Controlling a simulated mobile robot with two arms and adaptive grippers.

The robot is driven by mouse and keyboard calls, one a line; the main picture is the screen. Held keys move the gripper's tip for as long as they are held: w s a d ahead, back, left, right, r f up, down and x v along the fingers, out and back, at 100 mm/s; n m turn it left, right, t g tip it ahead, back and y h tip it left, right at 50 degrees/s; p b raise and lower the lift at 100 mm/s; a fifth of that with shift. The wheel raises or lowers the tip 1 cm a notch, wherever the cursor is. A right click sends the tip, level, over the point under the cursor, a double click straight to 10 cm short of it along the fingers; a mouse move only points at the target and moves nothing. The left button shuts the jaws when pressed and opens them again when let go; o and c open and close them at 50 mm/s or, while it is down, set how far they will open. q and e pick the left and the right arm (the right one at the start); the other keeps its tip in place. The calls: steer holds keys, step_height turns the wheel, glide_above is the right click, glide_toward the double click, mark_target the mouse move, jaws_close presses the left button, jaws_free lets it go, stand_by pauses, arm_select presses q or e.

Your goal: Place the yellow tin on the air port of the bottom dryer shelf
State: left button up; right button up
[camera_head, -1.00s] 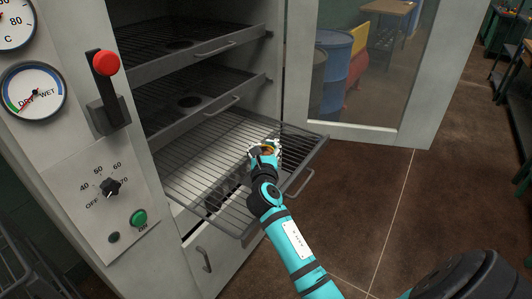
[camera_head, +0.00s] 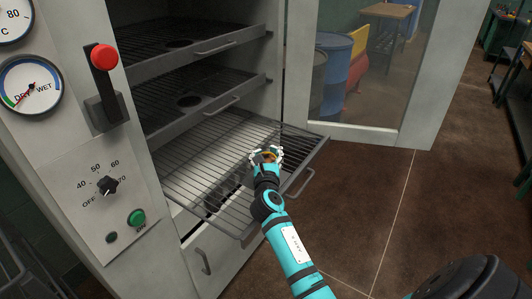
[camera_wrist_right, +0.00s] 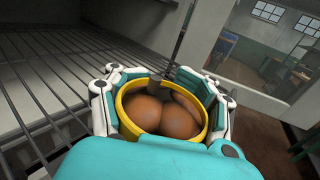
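The yellow tin (camera_wrist_right: 138,85), with brown round things (camera_wrist_right: 165,113) inside, is gripped between the white and teal fingers of my right gripper (camera_wrist_right: 160,110) in the right wrist view. In the head view, my right gripper (camera_head: 265,157) is over the front right part of the pulled-out bottom dryer shelf (camera_head: 200,165). The tin shows there only as a small yellow-orange patch between the fingers. I cannot tell whether it touches the shelf. The bottom shelf's air port is not clearly visible. My left gripper is not in view.
Two upper shelves (camera_head: 205,90) sit inside the dryer, each with a dark round port. The open glass door (camera_head: 385,132) stands to the right. The control panel (camera_head: 100,190) with a red-knobbed lever (camera_head: 103,58) is on the left.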

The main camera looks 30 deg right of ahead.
steer(key=o, duration=0.7)
steer(key=shift+r, duration=0.15)
steer(key=v, duration=1.2)
